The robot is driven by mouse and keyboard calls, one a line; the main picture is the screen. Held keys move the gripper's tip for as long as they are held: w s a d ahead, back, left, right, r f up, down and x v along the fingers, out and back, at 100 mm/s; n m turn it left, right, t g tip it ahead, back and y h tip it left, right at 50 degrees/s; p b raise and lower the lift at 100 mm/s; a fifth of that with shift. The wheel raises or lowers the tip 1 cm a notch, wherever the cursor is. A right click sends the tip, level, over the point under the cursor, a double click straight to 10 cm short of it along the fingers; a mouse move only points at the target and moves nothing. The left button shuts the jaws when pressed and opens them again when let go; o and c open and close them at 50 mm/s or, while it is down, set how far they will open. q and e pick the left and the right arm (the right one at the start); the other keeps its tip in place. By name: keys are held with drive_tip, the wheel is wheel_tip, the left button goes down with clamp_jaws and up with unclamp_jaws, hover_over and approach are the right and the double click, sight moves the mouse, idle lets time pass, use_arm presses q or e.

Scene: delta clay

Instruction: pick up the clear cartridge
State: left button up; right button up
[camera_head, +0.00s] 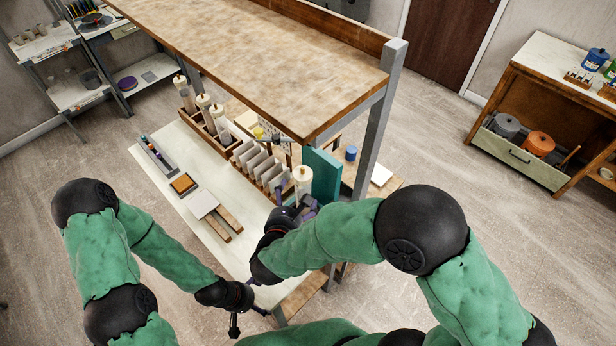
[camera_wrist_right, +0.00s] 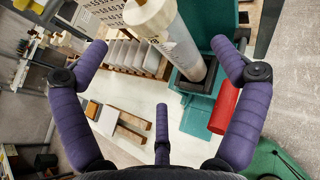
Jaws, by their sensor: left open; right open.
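A clear cartridge (camera_head: 302,187) with a cream cap stands at the right end of the workbench, by the teal panel. In the right wrist view the cartridge (camera_wrist_right: 182,48) rises from a dark square holder (camera_wrist_right: 192,80). My right gripper (camera_head: 292,200) is open at the cartridge; its purple fingers spread to either side, and I cannot tell whether any touches it. Several similar capped cartridges (camera_head: 204,108) stand in a wooden rack at the back left. My left gripper (camera_head: 255,305) is low near the bench's front edge, open, and partly hidden by its own wrist.
A slotted wooden rack (camera_head: 258,165) stands left of the cartridge. The teal panel (camera_head: 321,177) is close on its right. A red cylinder (camera_wrist_right: 224,108) lies near the holder. A shelf (camera_head: 270,60) overhangs the back.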

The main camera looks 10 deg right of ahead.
sight(297, 188)
drive_tip(key=shift+w+f+b, duration=0.25)
drive_tip(key=shift+b, duration=0.25)
drive_tip(key=x, duration=0.3)
drive_tip(key=shift+w+d, duration=0.25)
drive_tip(key=shift+w+d+f, duration=0.15)
drive_tip(key=shift+w, duration=0.2)
drive_tip(key=x, duration=0.4)
drive_tip(key=shift+f, duration=0.1)
use_arm(q)
drive_tip(key=shift+s+a+f, duration=0.25)
drive_tip(key=shift+s+f, duration=0.35)
drive_tip(key=shift+s, duration=0.05)
use_arm(e)
drive_tip(key=shift+c, duration=0.3)
drive_tip(key=c, duration=1.7)
